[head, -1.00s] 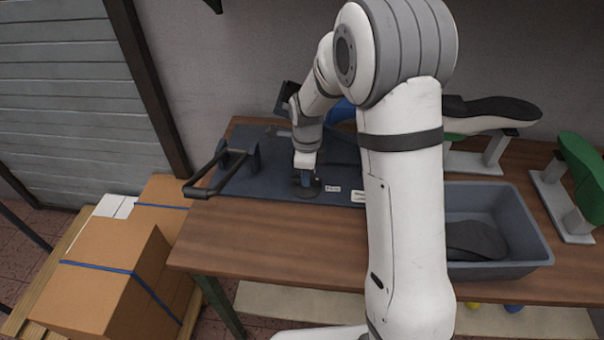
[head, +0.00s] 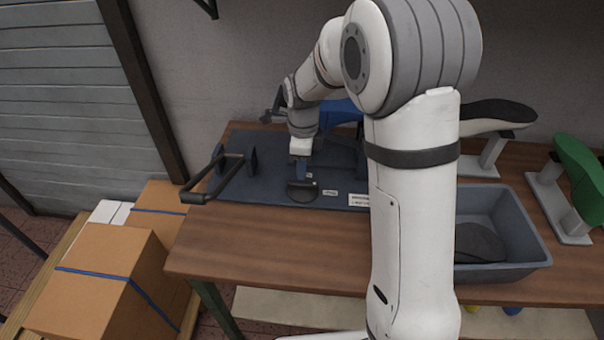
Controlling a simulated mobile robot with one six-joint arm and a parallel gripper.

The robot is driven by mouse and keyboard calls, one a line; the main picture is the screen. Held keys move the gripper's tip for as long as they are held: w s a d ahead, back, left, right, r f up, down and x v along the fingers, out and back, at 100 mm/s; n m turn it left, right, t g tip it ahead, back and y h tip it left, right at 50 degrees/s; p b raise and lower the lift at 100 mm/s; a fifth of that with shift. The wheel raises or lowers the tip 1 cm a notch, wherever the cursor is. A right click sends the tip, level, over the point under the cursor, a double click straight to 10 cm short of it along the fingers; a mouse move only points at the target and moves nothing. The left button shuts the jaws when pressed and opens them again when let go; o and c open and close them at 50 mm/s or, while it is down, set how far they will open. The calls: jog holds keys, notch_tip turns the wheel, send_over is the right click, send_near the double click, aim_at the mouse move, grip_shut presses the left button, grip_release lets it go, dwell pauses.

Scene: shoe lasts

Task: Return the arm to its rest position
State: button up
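My arm (head: 415,220) stands large in the foreground of the head view and bends over at the top. Its end reaches down to the left over a dark blue mat (head: 225,190) on the wooden workbench. My gripper (head: 301,172) points down above the mat. A dark rounded piece (head: 302,192) shows just below the fingers. I cannot tell whether it is held, touched or lying apart. The fingers are small and dark against the mat, so their opening does not show. My arm hides part of the bench behind it.
A black-handled frame (head: 213,180) stands at the mat's left. A grey bin (head: 530,240) holding a dark sole (head: 480,242) is on the right. Shoe lasts on stands, one black-topped (head: 497,112) and one green (head: 580,170), stand behind. Cardboard boxes (head: 90,285) are left of the bench.

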jog(key=shift+r, duration=1.25)
jog(key=s+d+r+n+t, duration=0.1)
jog(key=s+d+r+n, duration=0.1)
jog(key=s+n, duration=0.4)
jog(key=s+d+r+n+t, duration=0.1)
jog(key=s+d+r+n, duration=0.2)
jog(key=s+n, duration=0.4)
jog(key=s+d+r+n, duration=0.3)
jog(key=s+n, duration=0.4)
jog(key=s, duration=0.4)
jog(key=shift+d+t, duration=0.4)
jog(key=shift+d, duration=0.3)
